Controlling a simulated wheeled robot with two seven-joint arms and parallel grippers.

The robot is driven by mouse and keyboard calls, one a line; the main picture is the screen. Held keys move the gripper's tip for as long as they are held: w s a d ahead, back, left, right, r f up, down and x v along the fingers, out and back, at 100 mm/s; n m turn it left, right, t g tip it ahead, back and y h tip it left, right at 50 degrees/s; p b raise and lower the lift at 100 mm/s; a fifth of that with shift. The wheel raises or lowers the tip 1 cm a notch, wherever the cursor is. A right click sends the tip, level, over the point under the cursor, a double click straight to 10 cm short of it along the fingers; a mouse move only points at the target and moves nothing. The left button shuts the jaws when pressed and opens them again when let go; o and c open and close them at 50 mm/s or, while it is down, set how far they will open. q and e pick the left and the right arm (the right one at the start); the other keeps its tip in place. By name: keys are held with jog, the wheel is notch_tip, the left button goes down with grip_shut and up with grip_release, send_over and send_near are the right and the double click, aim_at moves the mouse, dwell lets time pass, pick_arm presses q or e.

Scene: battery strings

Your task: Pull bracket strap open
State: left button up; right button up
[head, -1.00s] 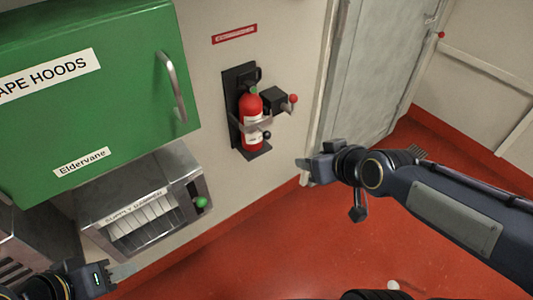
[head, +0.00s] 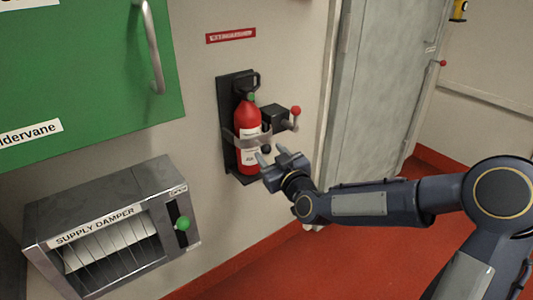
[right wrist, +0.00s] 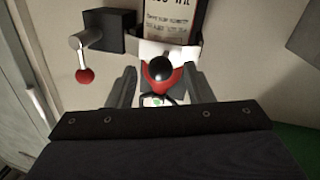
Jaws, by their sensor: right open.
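A red extinguisher (head: 247,122) stands upright in a black wall bracket (head: 227,105). A grey bracket strap (head: 237,141) runs across its front, with a black ball knob (head: 266,149) at the strap's right end. My right gripper (head: 263,158) is open just in front of the knob, at the extinguisher's lower right. In the right wrist view, which looks upside down, the black knob (right wrist: 160,68) sits between the spread fingers of my right gripper (right wrist: 158,80), with the pale strap (right wrist: 185,52) behind it. I cannot tell whether the fingers touch the knob. My left gripper is out of view.
A black box with a red-knobbed lever (head: 295,110) projects from the wall just right of the extinguisher. A green cabinet (head: 90,100) and a supply damper box (head: 150,200) are to the left. A grey door (head: 375,100) is to the right.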

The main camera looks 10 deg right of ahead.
aim_at(269, 152)
jog(key=shift+w+a, duration=0.15)
jog(key=shift+w, duration=0.6)
jog(key=shift+w+a, duration=0.15)
jog(key=shift+w, duration=0.6)
grip_shut()
